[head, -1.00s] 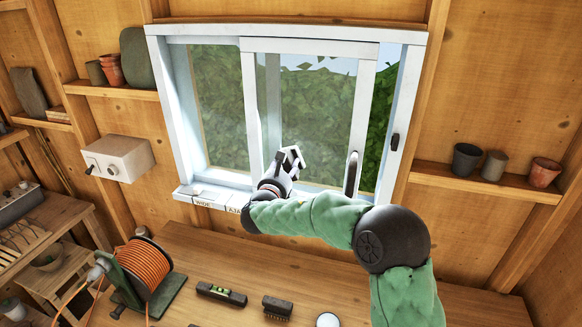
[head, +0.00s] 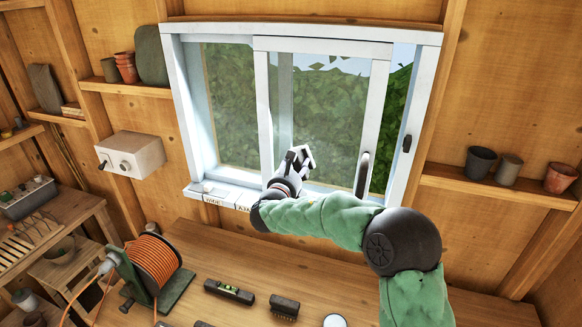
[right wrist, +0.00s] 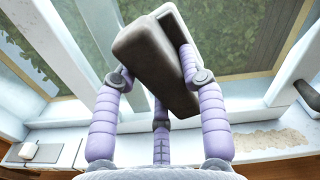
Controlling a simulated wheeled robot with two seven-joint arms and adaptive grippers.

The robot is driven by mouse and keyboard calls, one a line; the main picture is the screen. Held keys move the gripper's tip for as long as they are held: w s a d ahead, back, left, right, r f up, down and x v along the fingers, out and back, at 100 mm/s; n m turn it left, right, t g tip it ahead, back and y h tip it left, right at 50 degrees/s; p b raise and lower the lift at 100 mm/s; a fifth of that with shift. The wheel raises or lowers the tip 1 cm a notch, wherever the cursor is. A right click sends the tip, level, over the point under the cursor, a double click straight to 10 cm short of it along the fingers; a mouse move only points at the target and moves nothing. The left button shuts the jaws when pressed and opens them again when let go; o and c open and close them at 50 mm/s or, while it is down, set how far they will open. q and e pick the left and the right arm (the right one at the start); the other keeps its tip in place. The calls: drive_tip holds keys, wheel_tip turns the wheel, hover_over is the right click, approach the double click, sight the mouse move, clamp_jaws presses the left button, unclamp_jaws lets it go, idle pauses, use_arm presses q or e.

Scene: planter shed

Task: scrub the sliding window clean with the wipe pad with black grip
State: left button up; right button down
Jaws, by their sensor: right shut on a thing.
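The sliding window (head: 263,125) has a white frame and a sliding sash with a dark upright handle (head: 361,175). Foliage shows through the glass, and I cannot make out clear dirt marks. My right gripper (head: 298,165) is in front of the sash's lower left part, above the sill. In the right wrist view its lilac fingers (right wrist: 158,85) are shut around the black grip of the wipe pad (right wrist: 150,58). The pad is tilted, its wiping face mostly hidden. I cannot tell whether it touches the glass. My left gripper is out of view.
The sill (head: 225,195) has labelled plates at its left end and a tan patch (right wrist: 268,140). Below, the bench (head: 300,265) holds an orange cable reel (head: 155,258), a level (head: 229,291) and a brush (head: 285,307). Pots (head: 508,170) stand on the right shelf.

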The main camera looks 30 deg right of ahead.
drive_tip(key=shift+s+d+r, duration=0.1)
drive_tip(key=shift+s+d, duration=0.5)
drive_tip(key=shift+s, duration=0.05)
drive_tip(key=shift+s, duration=0.1)
drive_tip(key=shift+w+a, duration=1.3)
drive_tip(key=shift+w, duration=0.3)
drive_tip(key=v, duration=0.8)
